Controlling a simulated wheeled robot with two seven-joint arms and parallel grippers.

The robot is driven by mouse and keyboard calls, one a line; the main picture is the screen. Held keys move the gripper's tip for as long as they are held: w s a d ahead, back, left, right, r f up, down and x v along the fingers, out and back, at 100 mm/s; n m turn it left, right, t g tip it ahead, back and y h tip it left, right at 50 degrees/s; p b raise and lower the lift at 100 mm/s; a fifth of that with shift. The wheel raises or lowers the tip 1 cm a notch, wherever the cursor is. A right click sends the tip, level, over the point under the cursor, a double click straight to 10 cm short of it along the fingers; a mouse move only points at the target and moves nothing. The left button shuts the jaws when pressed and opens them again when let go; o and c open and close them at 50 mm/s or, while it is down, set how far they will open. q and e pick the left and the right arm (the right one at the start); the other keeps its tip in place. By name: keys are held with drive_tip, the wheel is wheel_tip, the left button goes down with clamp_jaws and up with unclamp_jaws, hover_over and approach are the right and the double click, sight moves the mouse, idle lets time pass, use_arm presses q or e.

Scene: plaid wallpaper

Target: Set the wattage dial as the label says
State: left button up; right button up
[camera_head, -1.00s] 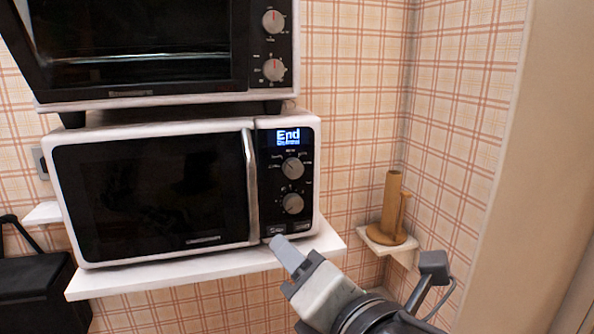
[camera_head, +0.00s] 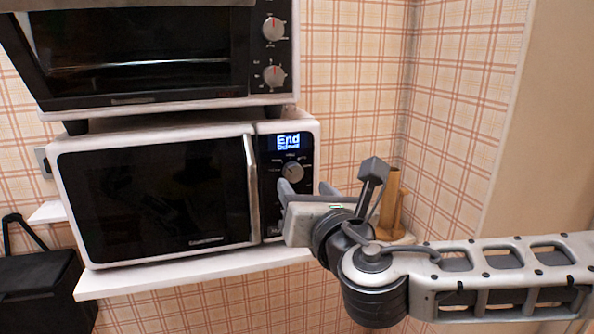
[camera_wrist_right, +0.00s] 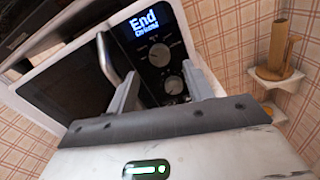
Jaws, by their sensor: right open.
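The white microwave (camera_head: 190,132) stands on a white shelf, its door shut, its display (camera_head: 288,141) reading "End". The upper dial (camera_head: 292,171) is in plain view below the display. The lower dial is hidden behind my right gripper in the head view. In the right wrist view both the upper dial (camera_wrist_right: 160,55) and the lower dial (camera_wrist_right: 174,85) show. My right gripper (camera_wrist_right: 166,84) is open and empty, its fingers pointing at the panel with the lower dial between them in that view. I cannot tell whether they touch it. The panel's small print is unreadable. My left gripper is out of view.
A toaster oven (camera_head: 150,60) with two knobs stands on top of the microwave. A wooden paper-towel holder (camera_head: 391,200) stands on a corner shelf to the right. A black bag or box (camera_head: 40,285) is at the lower left. The white shelf (camera_head: 160,276) sticks out below the microwave.

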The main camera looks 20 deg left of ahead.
sight(295, 175)
drive_tip(key=shift+p+x, duration=0.4)
drive_tip(key=shift+x, duration=2.3)
drive_tip(key=c, duration=1)
